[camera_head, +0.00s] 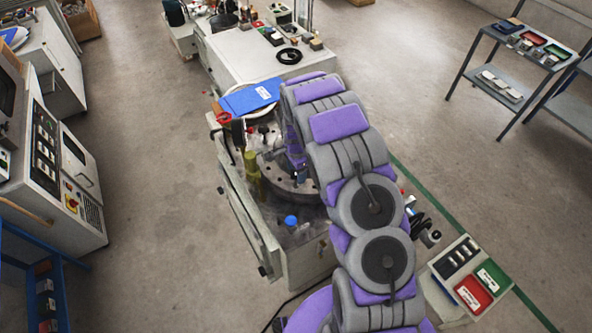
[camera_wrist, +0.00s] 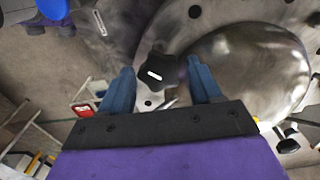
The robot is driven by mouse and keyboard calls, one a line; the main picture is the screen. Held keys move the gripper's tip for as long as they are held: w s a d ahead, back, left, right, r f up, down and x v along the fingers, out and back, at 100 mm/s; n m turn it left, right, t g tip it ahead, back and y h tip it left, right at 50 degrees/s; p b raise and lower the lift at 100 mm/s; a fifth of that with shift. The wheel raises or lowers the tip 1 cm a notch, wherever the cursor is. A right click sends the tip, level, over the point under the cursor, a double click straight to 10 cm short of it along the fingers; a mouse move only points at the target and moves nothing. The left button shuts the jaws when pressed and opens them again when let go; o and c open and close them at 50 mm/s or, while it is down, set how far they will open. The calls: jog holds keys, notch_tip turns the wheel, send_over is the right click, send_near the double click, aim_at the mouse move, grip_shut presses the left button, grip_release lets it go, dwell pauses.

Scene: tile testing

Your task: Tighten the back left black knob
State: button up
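A black lobed knob (camera_wrist: 156,74) with a white mark on top sits on a grey metal plate in the wrist view. My gripper (camera_wrist: 159,66) has its two blue fingers apart, one on each side of the knob. Gaps show between the knob and both fingers, so it is not clasped. In the head view, my arm reaches over the testing machine and my gripper (camera_head: 294,160) points down over the round dark plate (camera_head: 276,180) with holes. My arm covers part of that plate, and I cannot make out the black knob there.
A shiny domed metal part (camera_wrist: 250,70) lies right of the knob. A blue knob (camera_head: 291,221) stands at the machine's near side. A blue board (camera_head: 250,97) and a yellow-green post (camera_head: 252,170) are near the plate. A control box (camera_head: 441,266) stands at right.

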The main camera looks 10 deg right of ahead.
jog(key=shift+o, duration=0.5)
jog(key=shift+r, duration=0.1)
notch_tip(320, 180, up, 17)
jog(key=p, duration=0.1)
jog(key=shift+w, duration=0.1)
dwell(0.4)
